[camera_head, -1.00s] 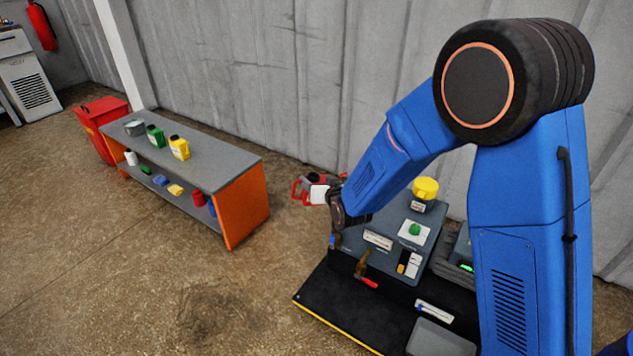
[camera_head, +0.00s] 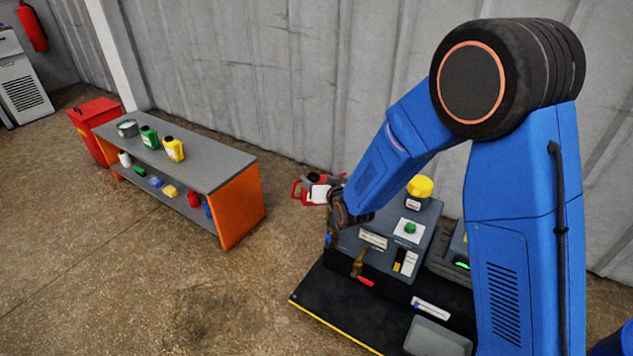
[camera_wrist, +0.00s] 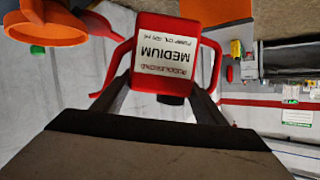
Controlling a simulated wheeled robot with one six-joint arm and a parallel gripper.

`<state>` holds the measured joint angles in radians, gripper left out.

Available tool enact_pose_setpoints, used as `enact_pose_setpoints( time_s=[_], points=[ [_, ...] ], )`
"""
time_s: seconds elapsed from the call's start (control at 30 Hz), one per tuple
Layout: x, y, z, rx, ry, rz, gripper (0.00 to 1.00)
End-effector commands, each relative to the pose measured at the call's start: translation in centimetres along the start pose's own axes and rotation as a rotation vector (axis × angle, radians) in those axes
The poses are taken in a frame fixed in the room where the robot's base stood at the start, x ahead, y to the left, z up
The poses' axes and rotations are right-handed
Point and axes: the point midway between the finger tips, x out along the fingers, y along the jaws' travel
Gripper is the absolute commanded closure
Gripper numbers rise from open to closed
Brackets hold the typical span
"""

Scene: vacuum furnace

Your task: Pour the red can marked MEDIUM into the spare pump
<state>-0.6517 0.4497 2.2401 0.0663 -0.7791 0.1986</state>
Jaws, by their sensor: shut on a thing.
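The red can marked MEDIUM (camera_wrist: 168,58) is held in my gripper (camera_wrist: 160,98). Its white label reads upside down in the wrist view, and the black fingers reach up to its near side. In the head view the can (camera_head: 318,190) is off the ground, left of my gripper (camera_head: 340,208), between the bench and the grey equipment. I cannot tell for sure which thing is the spare pump; a grey unit with a yellow cap (camera_head: 420,187) and a green knob (camera_head: 410,228) stands right of the can.
A grey-topped orange bench (camera_head: 205,165) holds green and yellow jugs and a tin, with small items on its lower shelf. A red bin (camera_head: 95,115) stands behind it. An orange rounded part (camera_wrist: 60,28) shows near the can. Floor in front of the bench is clear.

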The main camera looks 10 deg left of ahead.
Motion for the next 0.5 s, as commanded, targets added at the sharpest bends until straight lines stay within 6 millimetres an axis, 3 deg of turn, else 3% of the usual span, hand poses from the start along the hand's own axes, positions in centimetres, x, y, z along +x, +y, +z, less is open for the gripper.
enact_pose_setpoints(
  time_s=[0.5],
  points=[
    [0.03,0.91,0.07,0.015,0.001,-0.006,0.64]
  ],
)
